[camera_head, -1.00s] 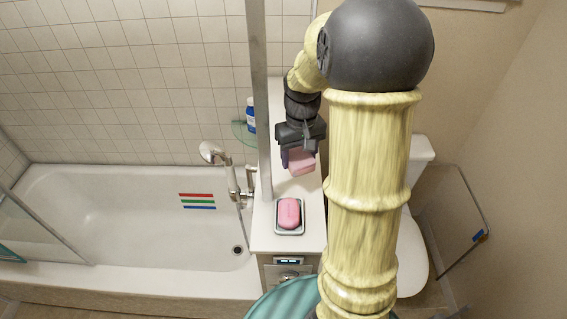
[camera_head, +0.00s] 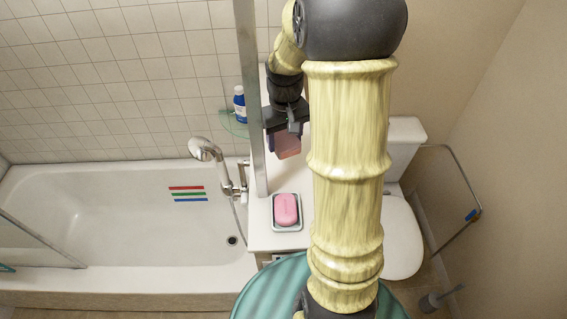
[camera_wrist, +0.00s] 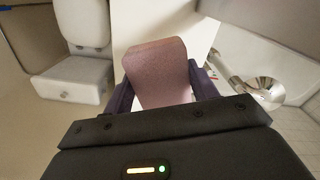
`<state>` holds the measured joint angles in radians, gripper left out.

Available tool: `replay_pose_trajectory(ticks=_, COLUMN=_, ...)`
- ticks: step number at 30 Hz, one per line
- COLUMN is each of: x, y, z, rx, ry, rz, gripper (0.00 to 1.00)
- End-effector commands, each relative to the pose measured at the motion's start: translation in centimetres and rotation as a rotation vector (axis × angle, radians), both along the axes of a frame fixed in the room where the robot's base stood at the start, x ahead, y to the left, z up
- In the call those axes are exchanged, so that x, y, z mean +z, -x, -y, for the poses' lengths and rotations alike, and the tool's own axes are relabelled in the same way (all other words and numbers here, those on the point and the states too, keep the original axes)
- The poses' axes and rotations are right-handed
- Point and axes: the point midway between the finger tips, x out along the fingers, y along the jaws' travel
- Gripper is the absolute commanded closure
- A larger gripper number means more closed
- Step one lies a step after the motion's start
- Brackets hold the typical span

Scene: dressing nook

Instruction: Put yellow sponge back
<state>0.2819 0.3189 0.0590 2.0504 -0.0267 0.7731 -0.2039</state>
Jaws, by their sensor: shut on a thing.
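My gripper (camera_head: 284,138) is shut on a pink, sponge-like block (camera_head: 288,147), held over the far part of the white counter. In the wrist view the block (camera_wrist: 158,75) looks dull pink and stands up between the two dark fingers (camera_wrist: 163,92). No yellow sponge shows; the held block looks pink in both views. I cannot tell whether the block touches the counter.
A pink soap bar (camera_head: 286,209) lies in a dish on the near part of the white counter (camera_head: 262,238). A blue bottle (camera_head: 240,104) stands on a glass corner shelf (camera_head: 232,125). A metal post (camera_head: 255,150) rises beside the counter. The bathtub (camera_head: 120,215) is left, the toilet (camera_head: 400,240) right.

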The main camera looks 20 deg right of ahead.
Motion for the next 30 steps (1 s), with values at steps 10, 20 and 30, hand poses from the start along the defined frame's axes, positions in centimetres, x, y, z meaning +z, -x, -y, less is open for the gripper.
replay_pose_trajectory(ticks=10, x=-4.8, y=0.1, z=0.0, rx=0.0, ry=-0.001, rz=-0.003, gripper=0.67)
replay_pose_trajectory(ticks=20, x=-5.1, y=0.1, z=0.0, rx=0.0, ry=-0.001, rz=-0.003, gripper=0.67)
replay_pose_trajectory(ticks=30, x=-8.7, y=0.1, z=0.0, rx=0.001, ry=0.0, rz=-0.004, gripper=0.67)
